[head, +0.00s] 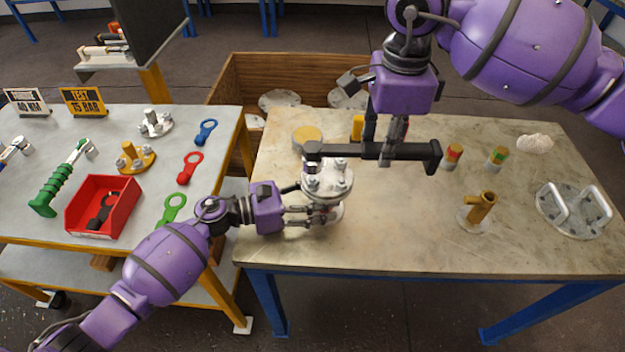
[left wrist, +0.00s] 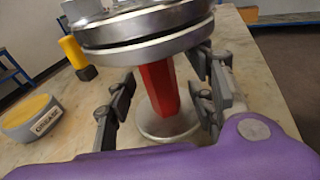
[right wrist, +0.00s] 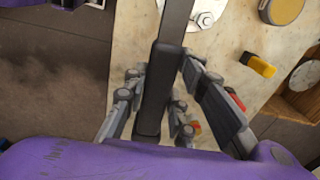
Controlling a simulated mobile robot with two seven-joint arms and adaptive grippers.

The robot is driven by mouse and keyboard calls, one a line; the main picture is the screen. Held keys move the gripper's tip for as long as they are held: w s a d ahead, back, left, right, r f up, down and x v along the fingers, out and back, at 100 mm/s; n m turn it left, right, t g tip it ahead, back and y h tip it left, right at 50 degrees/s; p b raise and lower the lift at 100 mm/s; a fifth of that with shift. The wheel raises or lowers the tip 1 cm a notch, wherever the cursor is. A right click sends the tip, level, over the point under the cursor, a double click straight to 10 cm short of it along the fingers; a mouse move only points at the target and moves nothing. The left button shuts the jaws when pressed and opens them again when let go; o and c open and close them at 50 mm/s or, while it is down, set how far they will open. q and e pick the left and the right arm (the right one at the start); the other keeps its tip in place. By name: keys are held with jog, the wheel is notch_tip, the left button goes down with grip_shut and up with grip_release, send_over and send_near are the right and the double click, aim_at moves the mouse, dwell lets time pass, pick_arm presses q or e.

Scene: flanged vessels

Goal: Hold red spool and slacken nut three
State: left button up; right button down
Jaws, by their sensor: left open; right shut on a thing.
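The red spool (left wrist: 160,88) stands upright on the right table in the left wrist view, under a thick grey bolted flange pair (left wrist: 145,30). In the head view that flange (head: 328,183) shows several bolts on top. My left gripper (head: 318,213) is open at the spool's height, one finger on each side of the red column, with gaps visible. My right gripper (head: 386,152) is shut on a black wrench (head: 415,153), held level; its handle (right wrist: 155,95) fills the jaws in the right wrist view. The wrench head is over the flange's back-left edge; whether it seats on a nut cannot be told.
A grease tin (head: 307,137) and yellow cylinder (head: 357,128) stand behind the flange. A brass pipe piece (head: 478,212), a handled plate (head: 575,212) and two coloured cylinders are to the right. The left table holds a red bin (head: 103,207) and several spanners. The front middle of the right table is clear.

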pick_arm(q)
jog(key=v, duration=1.2)
